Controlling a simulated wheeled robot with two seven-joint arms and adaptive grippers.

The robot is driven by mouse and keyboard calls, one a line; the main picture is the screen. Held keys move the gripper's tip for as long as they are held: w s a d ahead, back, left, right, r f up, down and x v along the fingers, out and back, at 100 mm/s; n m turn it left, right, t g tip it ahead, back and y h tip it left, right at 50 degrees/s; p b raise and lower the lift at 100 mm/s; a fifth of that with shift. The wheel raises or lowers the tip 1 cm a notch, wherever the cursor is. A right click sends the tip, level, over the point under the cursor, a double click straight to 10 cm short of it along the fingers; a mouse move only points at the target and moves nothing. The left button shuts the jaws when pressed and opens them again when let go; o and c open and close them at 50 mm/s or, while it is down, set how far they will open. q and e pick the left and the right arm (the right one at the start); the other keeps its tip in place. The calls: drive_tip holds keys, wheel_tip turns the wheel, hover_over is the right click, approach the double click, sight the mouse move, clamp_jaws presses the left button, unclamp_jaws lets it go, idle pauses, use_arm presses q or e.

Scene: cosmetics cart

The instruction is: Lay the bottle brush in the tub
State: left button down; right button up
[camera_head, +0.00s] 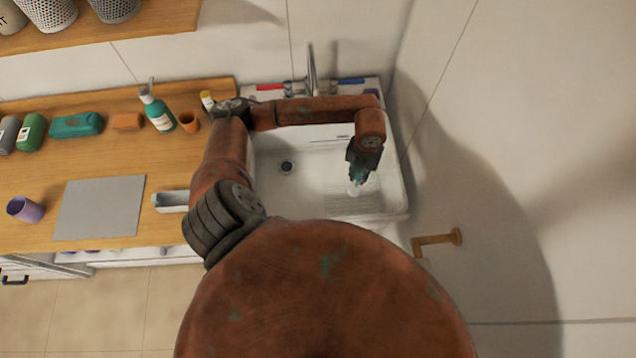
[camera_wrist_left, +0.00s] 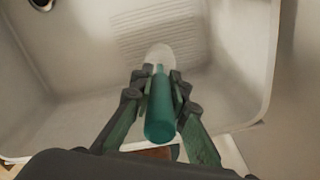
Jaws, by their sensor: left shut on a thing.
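The bottle brush has a teal handle (camera_wrist_left: 160,117) and a pale, whitish head (camera_wrist_left: 160,54). My left gripper (camera_head: 359,171) is shut on its handle. In the head view the brush (camera_head: 356,187) shows only as a small teal and pale bit below the fingers. The tub is a white sink basin (camera_head: 310,180) with a dark drain (camera_head: 286,167). My left gripper and the brush are over the right part of the tub, above its ribbed area (camera_wrist_left: 165,32). I cannot tell whether the brush head touches the floor of the tub. My right gripper is not in view.
A faucet (camera_head: 311,70) stands behind the tub, and a wall closes off its right side. On the wooden counter to the left are a pump bottle (camera_head: 157,110), an orange cup (camera_head: 189,122), a grey mat (camera_head: 100,207) and a grey tray (camera_head: 171,201).

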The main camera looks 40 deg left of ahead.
sight(355, 184)
use_arm(q)
drive_tip(key=shift+a+f+n, duration=0.1)
drive_tip(key=shift+f+n, duration=0.25)
drive_tip(key=shift+n, duration=0.55)
drive_tip(key=shift+f, duration=0.25)
wheel_tip(355, 184, down, 6)
drive_tip(key=b, duration=0.4)
drive_tip(key=shift+r, duration=0.25)
drive_tip(key=shift+f+b, duration=1.5)
drive_tip(key=shift+f, duration=0.55)
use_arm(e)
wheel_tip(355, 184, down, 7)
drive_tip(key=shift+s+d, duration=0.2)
use_arm(q)
drive_tip(key=shift+f, duration=0.15)
drive_tip(key=c, duration=2)
unclamp_jaws()
drive_tip(key=shift+c, duration=0.2)
drive_tip(key=shift+o, duration=0.8)
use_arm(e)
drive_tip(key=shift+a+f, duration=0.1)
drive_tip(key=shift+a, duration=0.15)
